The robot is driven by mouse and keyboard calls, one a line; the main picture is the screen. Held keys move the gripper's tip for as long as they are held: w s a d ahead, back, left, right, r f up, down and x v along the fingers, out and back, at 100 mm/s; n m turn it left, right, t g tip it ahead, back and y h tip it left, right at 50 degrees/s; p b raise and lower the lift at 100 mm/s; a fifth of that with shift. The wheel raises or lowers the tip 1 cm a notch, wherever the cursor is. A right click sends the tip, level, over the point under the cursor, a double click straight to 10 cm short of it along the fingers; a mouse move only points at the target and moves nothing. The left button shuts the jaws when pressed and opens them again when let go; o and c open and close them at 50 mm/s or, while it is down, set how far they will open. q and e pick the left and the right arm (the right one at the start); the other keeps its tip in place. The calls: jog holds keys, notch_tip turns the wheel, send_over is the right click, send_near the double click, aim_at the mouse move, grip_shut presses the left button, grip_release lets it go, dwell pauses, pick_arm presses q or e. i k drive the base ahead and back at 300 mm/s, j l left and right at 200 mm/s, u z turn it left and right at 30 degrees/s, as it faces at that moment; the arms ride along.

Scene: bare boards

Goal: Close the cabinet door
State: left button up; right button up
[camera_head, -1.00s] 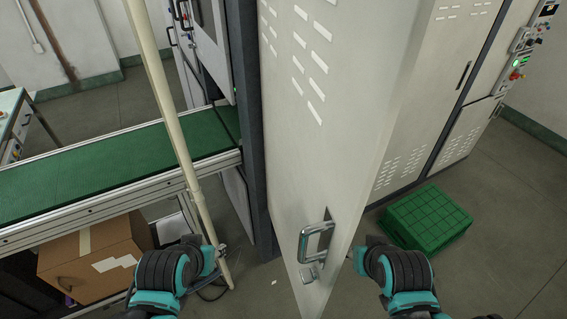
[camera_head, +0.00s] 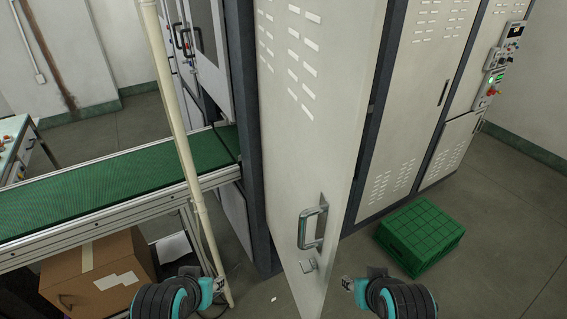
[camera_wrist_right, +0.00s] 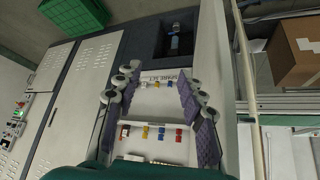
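The white cabinet door (camera_head: 300,140) stands open, swung out towards me, with slotted vents near its top. Its metal handle (camera_head: 313,229) is low on the face seen in the head view. My right gripper (camera_head: 350,285) is just right of the door's free edge, apart from the handle. In the right wrist view, its padded fingers (camera_wrist_right: 160,92) look spread, with nothing clearly held. The door's pale panel (camera_wrist_right: 215,50) is right of them there. My left gripper (camera_head: 217,286) is low, left of the door and apart from it; its fingers are too small to read.
A green crate (camera_head: 420,236) sits on the floor to the right, before the closed cabinet panels (camera_head: 420,100). A green conveyor (camera_head: 110,180), a cardboard box (camera_head: 97,277) and a slanted cream pole (camera_head: 180,130) are on the left. Grey floor is open at right.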

aim_at(317, 61)
jog(key=k+j, duration=0.2)
jog(key=j, duration=0.2)
jog(key=k+j+u, duration=0.15)
jog(key=j, duration=0.25)
jog(key=k+j, duration=0.1)
jog(key=j, duration=0.2)
jog(key=k+j, duration=0.1)
jog(key=j, duration=0.15)
jog(key=k+j+u, duration=0.1)
jog(key=j, duration=0.2)
